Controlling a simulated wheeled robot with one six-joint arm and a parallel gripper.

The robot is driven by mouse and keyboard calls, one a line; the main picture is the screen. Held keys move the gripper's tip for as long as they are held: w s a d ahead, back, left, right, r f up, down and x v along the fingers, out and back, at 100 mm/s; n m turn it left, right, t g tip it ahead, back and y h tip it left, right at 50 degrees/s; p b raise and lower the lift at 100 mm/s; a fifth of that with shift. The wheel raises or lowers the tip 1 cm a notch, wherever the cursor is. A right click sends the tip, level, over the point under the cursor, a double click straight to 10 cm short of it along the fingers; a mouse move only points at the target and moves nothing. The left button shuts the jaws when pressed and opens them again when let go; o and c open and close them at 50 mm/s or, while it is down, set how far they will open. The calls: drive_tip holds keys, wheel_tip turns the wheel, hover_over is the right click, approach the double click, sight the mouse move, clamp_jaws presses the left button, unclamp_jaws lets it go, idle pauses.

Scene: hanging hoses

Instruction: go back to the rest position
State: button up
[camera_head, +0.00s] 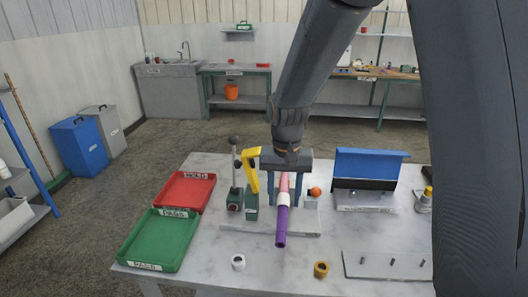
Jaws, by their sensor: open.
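My gripper (286,184) is over the middle of the marble-topped table (215,255), pointing down. Its two fingers are apart. A hose piece (281,226), pink above, white in the middle and purple at its lower end, shows between and below the fingers. The gripper does not grip it; I cannot tell how close the fingers are to it. The upper end of the hose is partly hidden by the gripper.
A yellow-handled clamp (250,170) and a black-knobbed lever (235,180) stand close left of my gripper. A red tray (184,191) and green tray (158,239) lie left. A blue-backed fixture (368,168) stands right. White and brown rings lie in front.

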drive_tip(key=s+d+f+n+b, duration=0.1)
drive_tip(key=s+d+b, duration=0.1)
drive_tip(key=s+d, duration=0.2)
drive_tip(key=s+d+f+n+t+b, duration=0.1)
drive_tip(key=s+d, duration=0.3)
drive_tip(key=s, duration=0.5)
drive_tip(key=shift+d+f+b, duration=0.3)
drive_tip(key=shift+f+b, duration=0.2)
drive_tip(key=shift+b, duration=0.15)
drive_tip(key=shift+s, duration=0.1)
